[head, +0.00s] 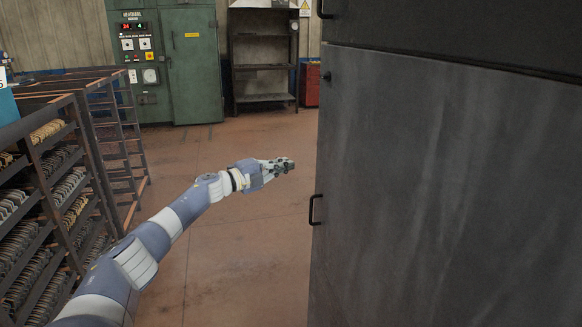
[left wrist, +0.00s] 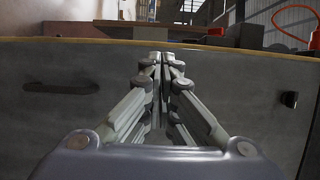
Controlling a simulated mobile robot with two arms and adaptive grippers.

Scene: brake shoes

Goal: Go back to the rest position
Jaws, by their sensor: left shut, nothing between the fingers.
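My left arm reaches forward from the lower left in the head view, with my left gripper (head: 285,164) stretched out over the open floor. The gripper is shut and empty; its closed fingers also show in the left wrist view (left wrist: 162,62). The fingertips point toward the large dark grey cabinet (head: 440,190) on the right and look apart from it in the head view. The cabinet's lower black handle (head: 315,209) is to the right of and below the gripper in the picture. My right gripper is in neither view.
A rack (head: 48,140) with rows of brake shoes stands at the left, with an empty rack frame (head: 137,160) behind it. A green control cabinet (head: 193,65), metal shelves (head: 262,67) and a red box (head: 310,85) stand at the back. The brown floor (head: 250,130) between is clear.

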